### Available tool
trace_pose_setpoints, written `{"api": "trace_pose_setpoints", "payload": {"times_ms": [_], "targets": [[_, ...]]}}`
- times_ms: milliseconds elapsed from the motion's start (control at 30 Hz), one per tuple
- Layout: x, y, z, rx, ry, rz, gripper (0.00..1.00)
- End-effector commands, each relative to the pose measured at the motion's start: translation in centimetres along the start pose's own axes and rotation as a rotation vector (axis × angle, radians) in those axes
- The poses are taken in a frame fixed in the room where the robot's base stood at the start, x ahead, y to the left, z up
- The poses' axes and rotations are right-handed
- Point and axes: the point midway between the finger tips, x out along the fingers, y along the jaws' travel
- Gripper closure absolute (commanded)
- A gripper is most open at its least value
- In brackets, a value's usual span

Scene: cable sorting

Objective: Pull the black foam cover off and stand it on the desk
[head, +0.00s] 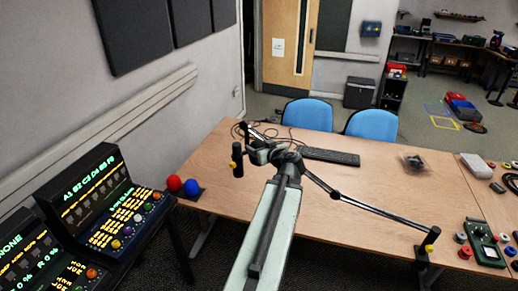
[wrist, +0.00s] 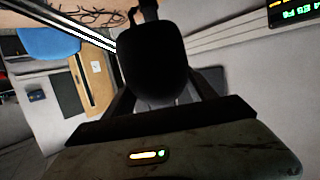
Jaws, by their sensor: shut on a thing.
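The black foam cover (wrist: 155,65) is a large dark rounded shape in the middle of the wrist view. It sits between the dark fingers of my gripper (wrist: 160,100), which is shut on it. A narrow black piece shows at its far end; I cannot tell whether the cover is still on a microphone. In the head view my gripper (head: 262,152) is over the desk (head: 225,200), its fingers small and dark. A metal boom arm (head: 375,208) runs behind my arm from a clamp at the desk's front edge. A black upright part with a yellow knob (head: 237,160) hangs at left.
A red ball (head: 174,183) and a blue ball (head: 191,187) are on a dark pad at the desk's left end. A keyboard (head: 331,157) and loose cables lie behind my gripper. A lit console (head: 105,205) stands left. The desk's middle right is mostly clear.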

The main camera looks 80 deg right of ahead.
Motion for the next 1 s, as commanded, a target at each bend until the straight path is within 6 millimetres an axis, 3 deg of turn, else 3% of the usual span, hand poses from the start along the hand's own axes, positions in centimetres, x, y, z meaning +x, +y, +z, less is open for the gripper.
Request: {"api": "trace_pose_setpoints", "payload": {"times_ms": [1000], "targets": [[-1.9,0.1,-5.8,0.001,0.0,0.002,0.73]]}}
